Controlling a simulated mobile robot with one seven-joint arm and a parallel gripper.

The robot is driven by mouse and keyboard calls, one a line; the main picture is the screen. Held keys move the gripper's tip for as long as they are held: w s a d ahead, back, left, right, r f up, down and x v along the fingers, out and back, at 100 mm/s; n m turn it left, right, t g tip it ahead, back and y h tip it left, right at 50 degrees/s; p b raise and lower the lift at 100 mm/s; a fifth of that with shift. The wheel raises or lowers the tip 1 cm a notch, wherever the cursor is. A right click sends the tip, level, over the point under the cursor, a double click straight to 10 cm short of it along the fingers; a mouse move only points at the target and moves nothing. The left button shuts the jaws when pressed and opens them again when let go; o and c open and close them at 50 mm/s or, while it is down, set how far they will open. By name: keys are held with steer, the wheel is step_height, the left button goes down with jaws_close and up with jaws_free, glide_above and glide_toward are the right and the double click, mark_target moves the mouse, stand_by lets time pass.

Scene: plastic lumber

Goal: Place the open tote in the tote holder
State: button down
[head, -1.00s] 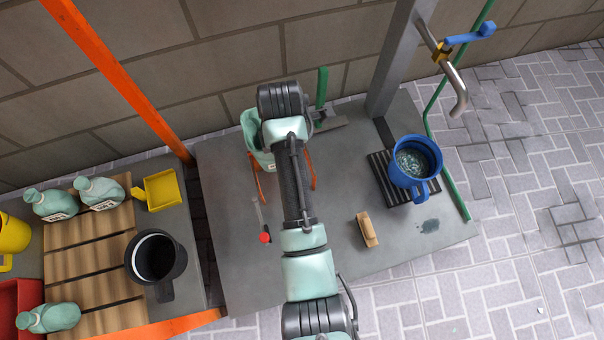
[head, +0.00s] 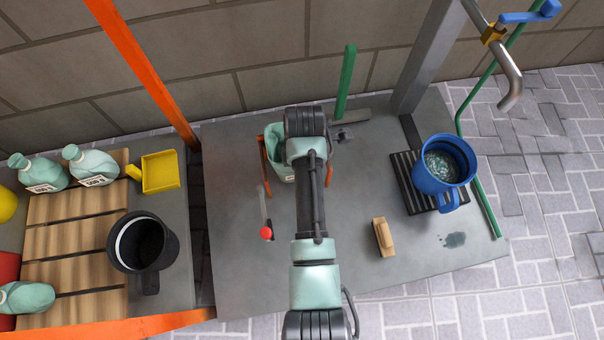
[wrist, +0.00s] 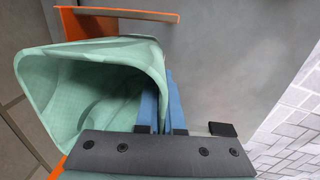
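The open tote (head: 277,143) is a pale green bin at the back of the grey platform, partly hidden by my arm in the head view. In the wrist view the tote (wrist: 85,75) fills the left side, its mouth facing the camera. The orange tote holder (head: 265,165) has bars on both sides of the tote; in the wrist view an orange part of the holder (wrist: 68,25) shows beyond it. Whether the tote rests fully in the holder cannot be seen. My gripper (wrist: 163,110) has its blue fingers close together at the tote's right wall, apparently pinching it.
A blue bucket (head: 440,165) stands on a drain grate at right. An orange post (head: 150,80) rises at left.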

step_height(320, 180, down, 3)
steer(key=shift+f+b, duration=0.2)
steer(key=shift+b, duration=0.9)
steer(key=c, duration=1.5)
jaws_free()
steer(key=shift+f, duration=0.15)
steer(key=o, duration=0.5)
steer(key=shift+c, duration=0.2)
